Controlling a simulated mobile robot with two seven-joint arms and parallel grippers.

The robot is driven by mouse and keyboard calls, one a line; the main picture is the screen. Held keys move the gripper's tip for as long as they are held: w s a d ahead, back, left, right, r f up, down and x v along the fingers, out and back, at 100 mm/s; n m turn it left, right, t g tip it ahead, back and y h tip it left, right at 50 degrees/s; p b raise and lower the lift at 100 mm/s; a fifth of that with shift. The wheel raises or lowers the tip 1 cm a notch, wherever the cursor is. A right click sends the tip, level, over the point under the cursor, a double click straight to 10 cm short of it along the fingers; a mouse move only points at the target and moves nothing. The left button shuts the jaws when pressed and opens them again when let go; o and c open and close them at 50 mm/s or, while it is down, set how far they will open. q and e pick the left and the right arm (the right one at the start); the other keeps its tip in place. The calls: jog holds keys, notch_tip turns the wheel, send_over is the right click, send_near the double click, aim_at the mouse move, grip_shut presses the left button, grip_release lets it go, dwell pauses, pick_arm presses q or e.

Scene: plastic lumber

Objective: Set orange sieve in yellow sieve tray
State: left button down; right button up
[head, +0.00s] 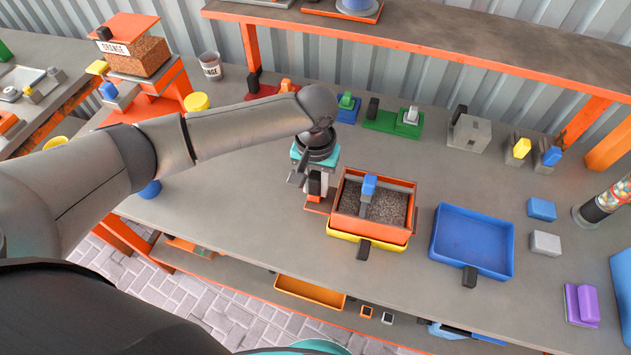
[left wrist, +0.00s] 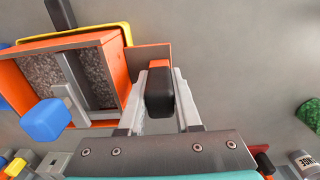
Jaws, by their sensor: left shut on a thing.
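The orange sieve (head: 370,231) holds grey granules and a grey bar with a blue knob. It sits over the yellow sieve tray (head: 345,237), whose rim shows below its front wall. I cannot tell whether it rests fully on the tray. My left gripper (head: 316,188) is at the sieve's left side, shut on its black and orange handle. In the left wrist view, the fingers (left wrist: 165,100) stand on both sides of this handle (left wrist: 159,93), with the sieve (left wrist: 112,66) to the left. The yellow tray's edge (left wrist: 100,28) shows behind it. My right gripper is not in view.
A blue tray (head: 473,240) with a black handle stands right of the yellow one. Small coloured blocks and fixtures line the back of the bench, under an orange-edged shelf (head: 430,54). The bench between the sieve and the back row is clear.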

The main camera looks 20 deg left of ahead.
pick_arm(q)
jog(key=c, duration=0.5)
grip_release()
notch_tip(320, 180, up, 15)
jog(key=shift+r+p, duration=0.15)
jog(key=shift+p, duration=1.1)
